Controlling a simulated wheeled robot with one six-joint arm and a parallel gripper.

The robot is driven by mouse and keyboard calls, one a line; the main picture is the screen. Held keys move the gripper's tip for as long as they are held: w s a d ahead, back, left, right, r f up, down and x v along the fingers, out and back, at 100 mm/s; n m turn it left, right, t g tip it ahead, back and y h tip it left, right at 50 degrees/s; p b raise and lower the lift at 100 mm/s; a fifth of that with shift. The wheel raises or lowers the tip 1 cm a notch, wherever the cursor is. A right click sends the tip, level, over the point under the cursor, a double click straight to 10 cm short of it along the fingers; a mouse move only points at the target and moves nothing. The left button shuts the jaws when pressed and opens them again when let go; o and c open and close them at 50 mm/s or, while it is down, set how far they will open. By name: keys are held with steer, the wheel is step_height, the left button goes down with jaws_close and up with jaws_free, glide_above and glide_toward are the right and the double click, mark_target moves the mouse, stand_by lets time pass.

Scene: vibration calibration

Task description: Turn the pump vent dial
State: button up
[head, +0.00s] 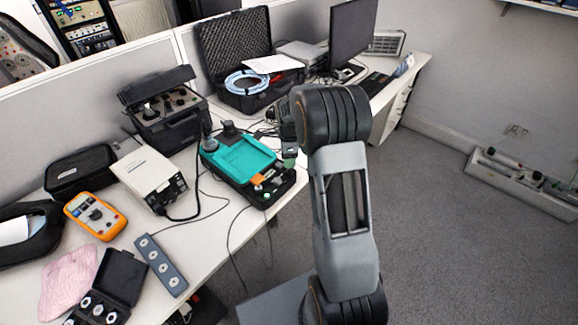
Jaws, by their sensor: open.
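A teal-topped device (238,157) with a black base sits near the front edge of the desk in the head view. Small knobs and an orange part (257,181) are on its front right end. A black round knob stands at its back left corner. I cannot tell which of these is the pump vent dial. My gripper (289,161) is open, just right of the device's right side and above it. My arm's wrist partly hides the gripper, and I see no contact with a knob.
A white box (149,172), an orange multimeter (95,215), and a grey strip with several sockets (161,264) lie on the desk to the left. A black case with knobs (166,108) and an open foam-lined case (236,52) stand behind. Cables hang over the edge.

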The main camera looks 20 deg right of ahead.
step_height(320, 180, up, 8)
steer(key=shift+f, duration=0.25)
stand_by(0.5)
steer(key=s+a+r+n+t, duration=0.1)
steer(key=s+a+r+n, duration=0.2)
steer(key=s+n, duration=0.8)
steer(key=s+a+r+n+t+p, duration=0.1)
steer(key=s+a+r+n, duration=0.3)
steer(key=s+a+n, duration=0.4)
steer(key=s+n+t, duration=0.1)
steer(key=s+n, duration=0.2)
steer(key=shift+t, duration=0.3)
steer(key=shift+a, duration=0.1)
